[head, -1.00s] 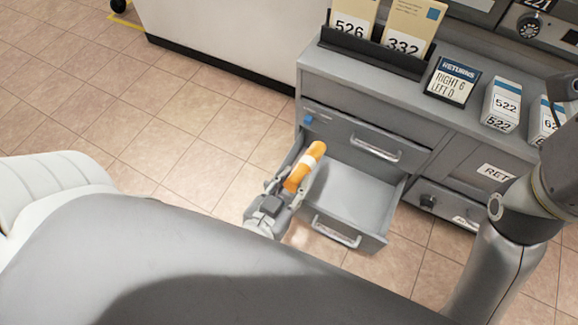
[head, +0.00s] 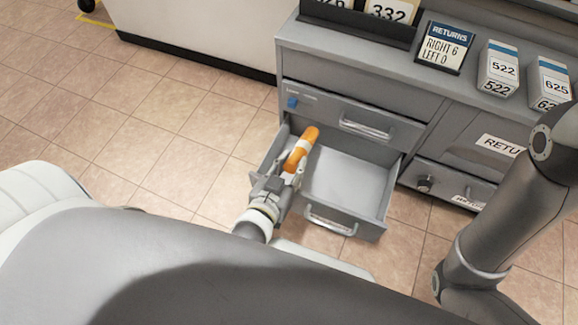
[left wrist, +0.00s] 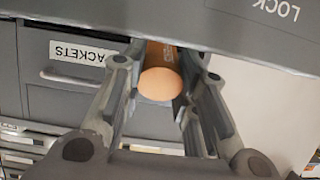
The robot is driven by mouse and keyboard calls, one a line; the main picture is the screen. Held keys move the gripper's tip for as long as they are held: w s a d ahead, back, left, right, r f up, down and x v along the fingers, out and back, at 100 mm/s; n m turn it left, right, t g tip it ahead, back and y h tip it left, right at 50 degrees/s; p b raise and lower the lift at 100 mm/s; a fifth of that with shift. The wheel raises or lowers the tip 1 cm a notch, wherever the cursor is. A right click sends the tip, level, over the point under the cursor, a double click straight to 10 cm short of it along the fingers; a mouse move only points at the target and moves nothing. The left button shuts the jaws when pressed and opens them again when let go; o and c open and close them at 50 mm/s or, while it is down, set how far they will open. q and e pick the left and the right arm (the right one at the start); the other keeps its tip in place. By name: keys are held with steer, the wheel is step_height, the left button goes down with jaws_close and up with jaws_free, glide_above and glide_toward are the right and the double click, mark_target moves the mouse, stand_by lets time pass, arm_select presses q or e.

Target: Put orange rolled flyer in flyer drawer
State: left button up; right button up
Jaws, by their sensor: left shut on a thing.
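The orange rolled flyer (head: 301,148) has a pale band and is held in my left gripper (head: 291,166). In the left wrist view the flyer's round end (left wrist: 160,84) shows between the two fingers. The flyer drawer (head: 350,184) is pulled open, and its visible floor is bare. The gripper and flyer are at the drawer's left side in the head view, over or beside its left wall; their height above it is hard to tell. My right gripper is not in view; only part of my right arm shows.
A closed drawer (head: 365,122) with a handle lies above the open one. The grey cabinet top (head: 365,65) holds a returns sign (head: 445,46) and boxes marked 522 (head: 499,68) and 625 (head: 549,82). Tiled floor (head: 150,130) is clear on the left.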

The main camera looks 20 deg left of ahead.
arm_select(q)
steer(key=shift+w+f, duration=0.15)
steer(key=shift+f, duration=0.05)
steer(key=o, duration=1.1)
steer(key=shift+c, duration=0.2)
step_height(320, 180, up, 10)
steer(key=shift+r, duration=0.1)
